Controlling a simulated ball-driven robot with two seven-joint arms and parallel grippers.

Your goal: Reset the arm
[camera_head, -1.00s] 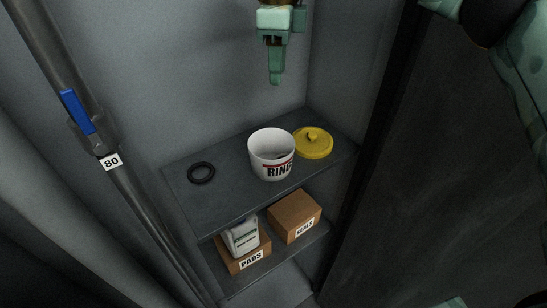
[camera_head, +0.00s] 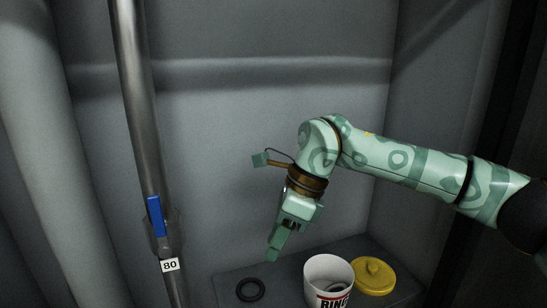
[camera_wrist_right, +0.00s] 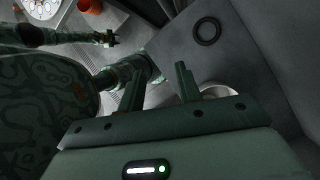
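My right gripper (camera_head: 274,248) hangs from the arm that comes in from the right, fingers down, above the shelf and up and left of the white tub. In the right wrist view its two fingers (camera_wrist_right: 158,78) stand apart with nothing between them. My left gripper is outside the head view. What looks like it shows small and dark at the upper left of the right wrist view (camera_wrist_right: 106,38); its fingers are too small to read.
The shelf (camera_head: 285,279) bears a black ring (camera_head: 250,289), a white "RING" tub (camera_head: 328,272) and a yellow lid (camera_head: 374,277). A pipe (camera_head: 136,90) with a blue-handled valve (camera_head: 156,216) and an "80" tag (camera_head: 169,265) runs down the left. The wall above the shelf is clear.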

